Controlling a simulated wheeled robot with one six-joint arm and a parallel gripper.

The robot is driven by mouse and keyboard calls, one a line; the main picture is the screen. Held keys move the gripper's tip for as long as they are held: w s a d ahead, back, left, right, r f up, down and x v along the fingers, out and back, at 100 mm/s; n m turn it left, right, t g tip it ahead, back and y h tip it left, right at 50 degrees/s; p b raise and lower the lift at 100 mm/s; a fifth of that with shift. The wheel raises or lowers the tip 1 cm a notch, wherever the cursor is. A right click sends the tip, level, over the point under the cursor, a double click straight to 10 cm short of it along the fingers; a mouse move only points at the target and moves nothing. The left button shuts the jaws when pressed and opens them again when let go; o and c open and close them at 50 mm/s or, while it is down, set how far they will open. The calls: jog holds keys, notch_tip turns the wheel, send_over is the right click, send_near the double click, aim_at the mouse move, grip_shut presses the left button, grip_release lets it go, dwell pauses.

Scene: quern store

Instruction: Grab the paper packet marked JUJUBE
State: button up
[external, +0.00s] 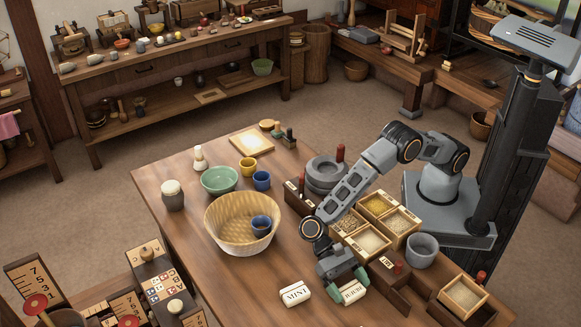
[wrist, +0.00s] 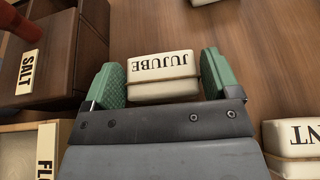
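The cream paper packet marked JUJUBE (wrist: 162,76) sits between the two green fingers of my gripper (wrist: 163,84) in the wrist view, its label upside down. The fingers lie close against both its ends, with no clear gap on either side. In the external view the packet (external: 353,293) is at the tabletop, partly hidden by my gripper (external: 346,283), which reaches down from above. I cannot tell any lift off the table.
A similar packet marked MINT (external: 295,292) lies to the left of it in the external view. Wooden boxes of grain (external: 368,242) and a SALT box (wrist: 28,72) stand close by. A wicker basket (external: 241,225) is farther left on the table.

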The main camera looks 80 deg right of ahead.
jog(key=c, duration=0.5)
jog(key=shift+c, duration=0.2)
